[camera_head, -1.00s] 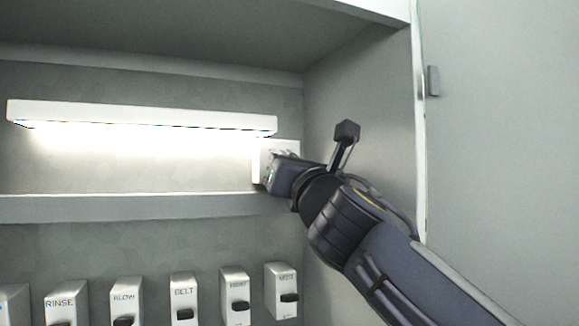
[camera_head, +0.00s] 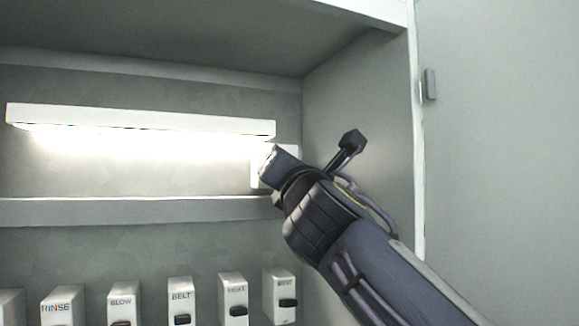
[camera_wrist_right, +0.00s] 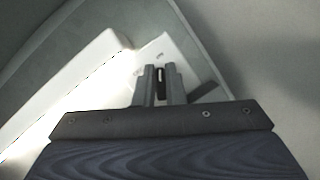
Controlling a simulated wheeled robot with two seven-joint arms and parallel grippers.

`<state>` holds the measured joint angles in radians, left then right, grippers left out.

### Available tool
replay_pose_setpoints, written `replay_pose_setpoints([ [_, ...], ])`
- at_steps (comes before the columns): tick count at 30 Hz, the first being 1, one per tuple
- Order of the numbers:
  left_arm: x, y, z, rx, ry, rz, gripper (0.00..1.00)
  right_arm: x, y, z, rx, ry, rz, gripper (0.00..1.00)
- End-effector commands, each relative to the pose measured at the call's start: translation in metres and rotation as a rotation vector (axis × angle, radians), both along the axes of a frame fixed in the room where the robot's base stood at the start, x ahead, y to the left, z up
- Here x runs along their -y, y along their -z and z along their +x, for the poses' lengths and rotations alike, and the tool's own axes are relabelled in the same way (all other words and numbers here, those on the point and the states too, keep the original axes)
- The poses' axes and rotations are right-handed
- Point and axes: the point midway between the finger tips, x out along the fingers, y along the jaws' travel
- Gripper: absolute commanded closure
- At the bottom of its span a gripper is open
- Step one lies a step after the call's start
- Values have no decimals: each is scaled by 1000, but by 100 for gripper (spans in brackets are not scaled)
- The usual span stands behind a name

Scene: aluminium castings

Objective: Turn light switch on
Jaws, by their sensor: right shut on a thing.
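The white light switch plate (camera_head: 256,172) is on the cabinet's back wall, just below the right end of the lit lamp. It shows in the right wrist view (camera_wrist_right: 178,52) behind the fingers. My right gripper (camera_wrist_right: 160,72) is at the plate. Its two grey fingers are shut on a narrow dark piece, which looks like the switch lever (camera_wrist_right: 160,84). In the head view my wrist hides the fingers, the lever and most of the plate. The lamp (camera_head: 140,115) is glowing white. My left gripper is not in view.
A shelf edge (camera_head: 130,211) runs below the lamp. Several labelled switch boxes, among them BELT (camera_head: 181,297), line the wall beneath. The cabinet's side wall (camera_head: 385,130) stands close to the right of my arm, with an open door panel (camera_head: 500,150) beyond.

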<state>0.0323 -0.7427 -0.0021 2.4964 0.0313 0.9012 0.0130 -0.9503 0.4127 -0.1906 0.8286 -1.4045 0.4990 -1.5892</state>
Motion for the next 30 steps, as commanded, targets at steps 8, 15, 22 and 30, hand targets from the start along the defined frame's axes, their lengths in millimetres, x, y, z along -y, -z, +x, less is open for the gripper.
replay_pose_setpoints([
  [8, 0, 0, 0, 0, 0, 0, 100, -1, 2, 1, -4, -1, -2, 73],
  [15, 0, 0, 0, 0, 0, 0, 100, 0, 1, 1, -2, 0, -1, 68],
  [22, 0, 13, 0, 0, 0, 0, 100, 3, 9, -14, 0, -1, 1, 68],
  [30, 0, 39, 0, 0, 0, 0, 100, 10, 25, -56, -1, -3, 0, 68],
])
